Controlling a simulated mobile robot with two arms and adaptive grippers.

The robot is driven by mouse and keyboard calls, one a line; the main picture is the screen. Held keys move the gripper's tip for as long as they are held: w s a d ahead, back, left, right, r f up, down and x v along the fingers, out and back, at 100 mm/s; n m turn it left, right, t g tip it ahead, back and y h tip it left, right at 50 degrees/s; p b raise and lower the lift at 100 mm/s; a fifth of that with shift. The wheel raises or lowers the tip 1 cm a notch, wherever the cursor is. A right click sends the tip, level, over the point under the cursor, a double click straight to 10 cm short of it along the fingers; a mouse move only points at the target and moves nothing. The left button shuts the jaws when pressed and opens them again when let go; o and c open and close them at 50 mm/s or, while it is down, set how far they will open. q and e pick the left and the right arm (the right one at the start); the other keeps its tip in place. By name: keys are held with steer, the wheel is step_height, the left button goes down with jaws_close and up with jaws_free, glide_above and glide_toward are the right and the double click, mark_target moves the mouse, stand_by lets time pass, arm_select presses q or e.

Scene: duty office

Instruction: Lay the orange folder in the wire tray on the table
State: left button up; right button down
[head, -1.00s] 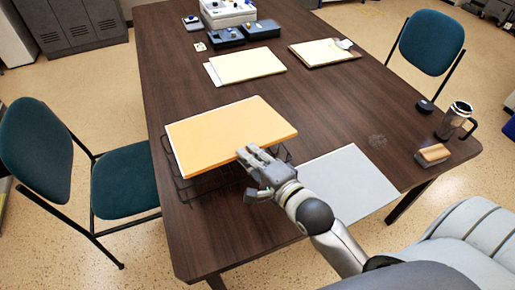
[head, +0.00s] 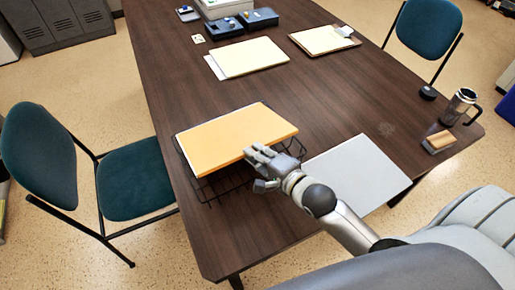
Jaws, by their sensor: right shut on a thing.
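The orange folder (head: 236,138) is level over the black wire tray (head: 212,192) near the table's left edge. It covers most of the tray, whose wire rim shows along the front and right. White paper edges show at the folder's left side. My right gripper (head: 256,155) is shut on the folder's near right corner. I cannot tell whether the folder touches the tray. My left gripper is not in view.
A grey folder or sheet (head: 358,175) lies right of my right gripper. A travel mug (head: 459,106) and a wooden-topped block (head: 438,142) stand at the right edge. Cream folders (head: 247,58) and a clipboard (head: 324,40) lie farther back. The middle of the table (head: 330,95) is clear.

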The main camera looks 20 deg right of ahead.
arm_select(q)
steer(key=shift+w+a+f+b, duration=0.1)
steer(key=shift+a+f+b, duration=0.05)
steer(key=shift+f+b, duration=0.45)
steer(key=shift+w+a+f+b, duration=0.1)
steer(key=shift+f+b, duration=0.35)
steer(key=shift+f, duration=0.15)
arm_select(e)
steer(key=shift+f, duration=2.2)
steer(key=c, duration=1.4)
jaws_free()
steer(key=shift+c, duration=0.2)
steer(key=shift+s+f, duration=0.1)
steer(key=shift+f, duration=0.15)
